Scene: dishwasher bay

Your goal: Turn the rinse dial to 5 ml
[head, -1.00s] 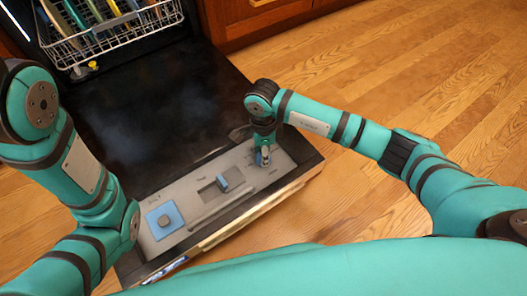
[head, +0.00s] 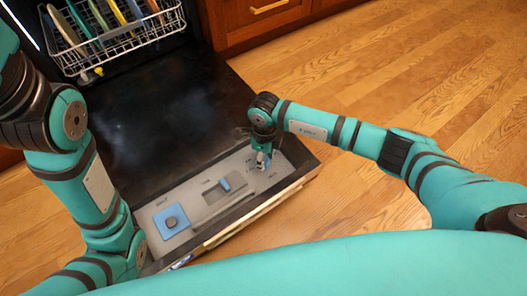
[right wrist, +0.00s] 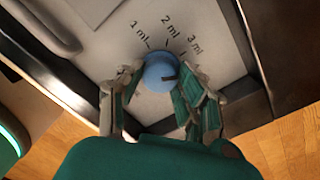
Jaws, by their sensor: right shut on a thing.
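The rinse dial (right wrist: 158,74) is a small round blue knob on the grey panel of the open dishwasher door. A dark mark on the knob points to the right in the right wrist view. Printed labels 1 ml, 2 ml and 3 ml fan out above the dial; any labels further right are hidden by a finger. My right gripper (right wrist: 160,84) is shut on the dial, one finger on each side. In the head view the right gripper (head: 262,161) is at the panel's right end. My left gripper is out of view; only its arm shows.
The open dishwasher door (head: 165,125) lies flat. Its panel (head: 196,222) also has a blue square with a round knob (head: 171,221) and a recessed compartment with a blue latch (head: 225,184). A rack (head: 115,45) with plates stands behind. Wooden floor (head: 420,80) is clear at right.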

